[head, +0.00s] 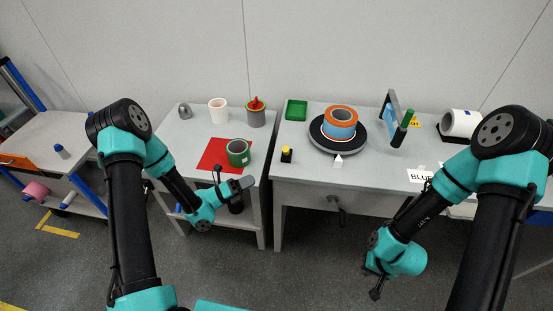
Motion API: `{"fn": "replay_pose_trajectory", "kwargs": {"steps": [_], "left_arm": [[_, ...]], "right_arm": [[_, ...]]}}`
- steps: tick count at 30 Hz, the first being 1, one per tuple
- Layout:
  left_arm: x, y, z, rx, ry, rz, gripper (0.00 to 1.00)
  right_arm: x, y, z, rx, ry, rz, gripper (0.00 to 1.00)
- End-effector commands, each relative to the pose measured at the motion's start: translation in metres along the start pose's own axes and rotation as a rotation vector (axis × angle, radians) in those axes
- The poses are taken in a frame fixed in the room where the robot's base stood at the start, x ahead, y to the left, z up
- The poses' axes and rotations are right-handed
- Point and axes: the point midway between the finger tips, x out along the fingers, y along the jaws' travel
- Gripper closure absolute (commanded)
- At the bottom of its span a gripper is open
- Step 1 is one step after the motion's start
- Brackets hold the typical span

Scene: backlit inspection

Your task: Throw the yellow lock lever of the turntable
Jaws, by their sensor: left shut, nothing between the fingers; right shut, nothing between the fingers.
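The turntable (317,141) is a black disc on the right-hand table, carrying an orange and blue ring-shaped part (340,131). A small black block with a yellow top, seemingly the lock lever (287,153), stands at its front left; its exact pose is too small to tell. A white pointer (338,162) sits at the disc's front edge. My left gripper (248,182) is shut and empty, in front of the left table, left of and nearer than the lever. My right gripper (376,293) is shut and small in view, low in front of the right table, apart from everything.
The left table holds a red mat (212,156), a green roll (238,152), a white cup (218,110) and a grey can (256,115). A green tray (296,110), an upright frame (390,112) and a white roll (459,123) stand on the right table. A gap separates the tables.

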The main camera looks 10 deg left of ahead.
Motion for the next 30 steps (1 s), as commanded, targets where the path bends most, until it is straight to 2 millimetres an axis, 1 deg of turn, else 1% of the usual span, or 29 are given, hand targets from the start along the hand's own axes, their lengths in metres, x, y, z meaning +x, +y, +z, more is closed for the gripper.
{"fn": "replay_pose_trajectory", "kwargs": {"steps": [5, 8, 14, 26, 30], "left_arm": [[0.006, 0.0, 0.0, -0.001, 0.002, -0.001, 1.0], [0.014, 0.0, 0.0, -0.001, 0.003, -0.001, 1.0], [0.04, 0.0, -0.001, -0.001, 0.004, -0.001, 1.0], [0.102, 0.0, -0.001, 0.0, 0.004, -0.001, 1.0], [0.116, 0.0, 0.015, 0.001, 0.001, 0.0, 1.0]], "right_arm": [[0.0, 0.0, 0.0, 0.0, 0.0, 0.0, 1.0], [0.0, 0.0, 0.0, 0.0, 0.0, 0.0, 1.0], [0.0, 0.0, 0.0, 0.0, 0.0, 0.0, 1.0], [0.0, 0.0, 0.0, 0.0, 0.0, 0.0, 1.0], [0.0, 0.0, 0.0, 0.0, 0.0, 0.0, 1.0]]}}
